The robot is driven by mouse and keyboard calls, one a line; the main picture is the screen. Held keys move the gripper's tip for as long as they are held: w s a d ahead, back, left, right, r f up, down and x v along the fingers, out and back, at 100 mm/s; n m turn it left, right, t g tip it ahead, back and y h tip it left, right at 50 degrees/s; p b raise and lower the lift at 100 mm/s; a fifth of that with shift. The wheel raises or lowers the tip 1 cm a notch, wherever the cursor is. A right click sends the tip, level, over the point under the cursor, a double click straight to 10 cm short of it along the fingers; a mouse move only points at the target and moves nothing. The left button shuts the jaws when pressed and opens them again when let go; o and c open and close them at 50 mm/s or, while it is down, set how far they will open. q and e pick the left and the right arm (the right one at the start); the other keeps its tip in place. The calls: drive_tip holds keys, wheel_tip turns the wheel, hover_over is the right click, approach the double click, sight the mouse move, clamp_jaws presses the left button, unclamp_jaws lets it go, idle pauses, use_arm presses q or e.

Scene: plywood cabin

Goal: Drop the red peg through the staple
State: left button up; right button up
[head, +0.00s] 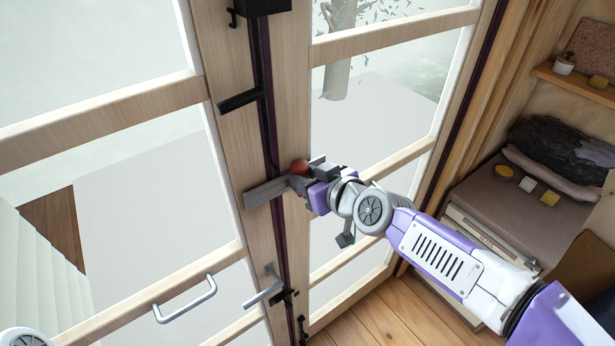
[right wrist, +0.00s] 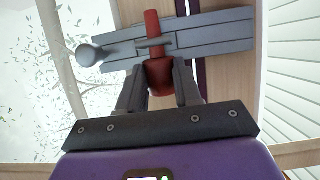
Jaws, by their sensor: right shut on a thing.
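The red peg (head: 299,166) shows in the head view as a round red top at the door seam. In the right wrist view its shaft (right wrist: 152,22) and wider head (right wrist: 159,76) show. The staple (right wrist: 155,43) is a small grey loop on the grey hasp plate (right wrist: 215,35); it crosses in front of the shaft, and red shows on both sides of it. The hasp plate (head: 262,192) spans the seam. My right gripper (head: 304,180) is shut on the peg's head; its fingers (right wrist: 160,90) flank it. The peg's depth in the staple is unclear.
A grey knob (right wrist: 90,55) sits at the hasp's end. Floor (head: 370,312) shows below.

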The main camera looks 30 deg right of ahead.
drive_tip(key=o, duration=1.1)
drive_tip(key=shift+v, duration=3.8)
